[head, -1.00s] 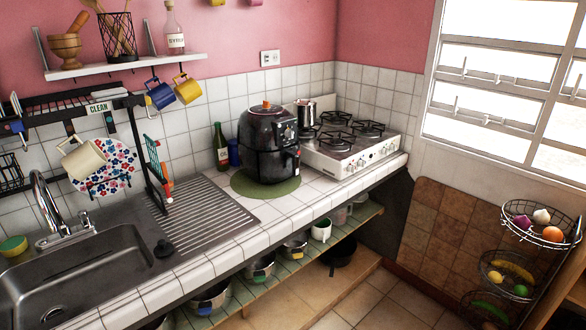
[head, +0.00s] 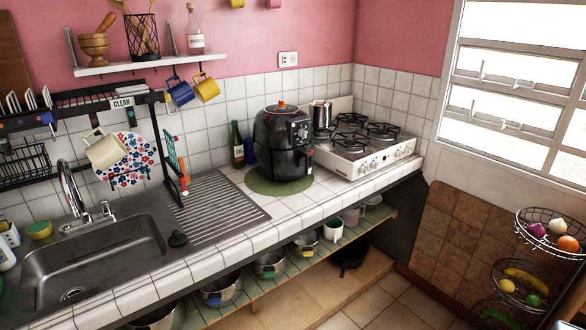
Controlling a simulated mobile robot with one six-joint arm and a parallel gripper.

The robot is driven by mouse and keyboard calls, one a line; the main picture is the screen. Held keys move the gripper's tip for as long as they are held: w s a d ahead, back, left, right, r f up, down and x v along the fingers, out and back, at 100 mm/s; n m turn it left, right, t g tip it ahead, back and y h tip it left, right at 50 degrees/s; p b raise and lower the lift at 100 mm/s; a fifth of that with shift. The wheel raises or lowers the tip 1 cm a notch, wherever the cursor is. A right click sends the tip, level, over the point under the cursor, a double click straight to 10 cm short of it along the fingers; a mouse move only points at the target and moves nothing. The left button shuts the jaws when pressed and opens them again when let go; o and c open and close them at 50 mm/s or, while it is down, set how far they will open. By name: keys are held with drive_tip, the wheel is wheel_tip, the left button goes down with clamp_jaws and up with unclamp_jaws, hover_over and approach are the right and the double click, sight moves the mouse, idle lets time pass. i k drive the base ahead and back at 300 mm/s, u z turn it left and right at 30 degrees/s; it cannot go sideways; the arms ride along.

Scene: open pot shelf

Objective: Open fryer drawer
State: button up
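The black air fryer (head: 284,142) stands on a round green mat (head: 262,184) on the white tiled counter, between the sink's drainboard and the stove. Its drawer (head: 290,163) looks shut, with the handle (head: 306,160) facing the front right. An orange thing sits on top of the fryer. My gripper is not in the head view.
A white stove (head: 368,155) with a metal pot (head: 321,114) stands right of the fryer. Bottles (head: 237,143) stand to its left. A sink (head: 92,262) is at left. Pots fill the shelf below. A tiered fruit basket (head: 547,233) is at right.

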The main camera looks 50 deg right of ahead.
sight(293, 163)
drive_tip(key=u, duration=0.3)
drive_tip(key=k, duration=1.2)
drive_tip(key=z, duration=0.65)
drive_tip(key=i, duration=1)
drive_tip(key=z, duration=0.05)
